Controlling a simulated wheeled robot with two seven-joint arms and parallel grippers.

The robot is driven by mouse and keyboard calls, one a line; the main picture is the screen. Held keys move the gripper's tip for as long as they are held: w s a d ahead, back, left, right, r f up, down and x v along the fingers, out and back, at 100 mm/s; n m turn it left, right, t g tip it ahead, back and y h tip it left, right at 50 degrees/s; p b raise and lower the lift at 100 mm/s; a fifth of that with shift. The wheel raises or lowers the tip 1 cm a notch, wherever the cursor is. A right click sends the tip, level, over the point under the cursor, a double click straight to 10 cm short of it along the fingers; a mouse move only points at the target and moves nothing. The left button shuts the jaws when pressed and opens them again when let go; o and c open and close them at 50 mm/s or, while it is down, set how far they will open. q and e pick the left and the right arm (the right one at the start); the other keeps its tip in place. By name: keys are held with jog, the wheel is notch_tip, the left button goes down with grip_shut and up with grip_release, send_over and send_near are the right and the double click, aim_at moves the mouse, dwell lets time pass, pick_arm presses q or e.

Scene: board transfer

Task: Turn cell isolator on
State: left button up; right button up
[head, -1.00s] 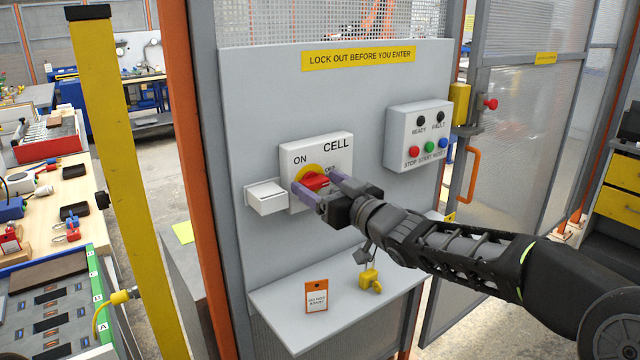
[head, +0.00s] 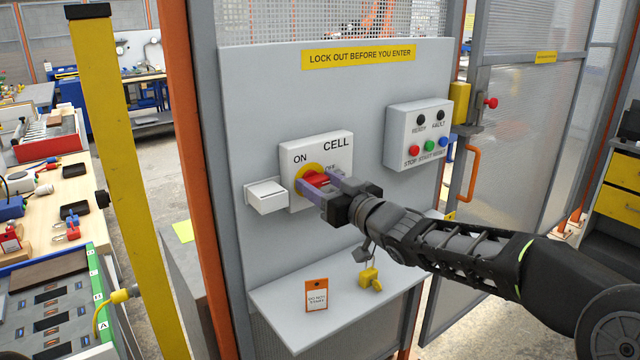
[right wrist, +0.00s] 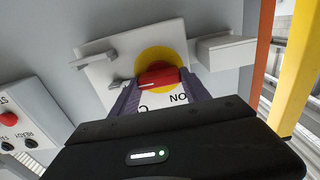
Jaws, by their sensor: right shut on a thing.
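The cell isolator is a pale grey box (head: 327,150) on the grey panel, marked CELL, ON and OFF. Its red handle (head: 317,180) sits on a yellow disc (head: 301,172). The handle also shows in the right wrist view (right wrist: 158,78), where the box appears turned over. My right gripper (head: 321,184) is shut on the red handle, one finger on each side of it. In the right wrist view its purple fingers (right wrist: 160,95) flank the handle. The fingers hide part of the handle and the OFF mark. My left gripper is not in view.
A small white box (head: 267,197) juts out left of the isolator. A button box (head: 420,134) is on the right. A yellow post (head: 125,180) stands at left.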

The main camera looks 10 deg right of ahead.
jog(key=shift+c, duration=0.4)
jog(key=n+b, duration=0.2)
jog(key=n, duration=0.1)
jog(key=shift+a+f, duration=0.1)
jog(key=shift+f, duration=0.05)
jog(key=n+b, duration=0.3)
jog(key=n, duration=0.1)
jog(key=shift+n, duration=0.4)
jog(key=n+b, duration=0.2)
jog(key=n, duration=0.3)
jog(key=shift+a+f, duration=0.1)
jog(key=n+b, duration=0.2)
jog(key=n, duration=0.3)
jog(key=o, duration=1.4)
jog(key=shift+s, duration=0.1)
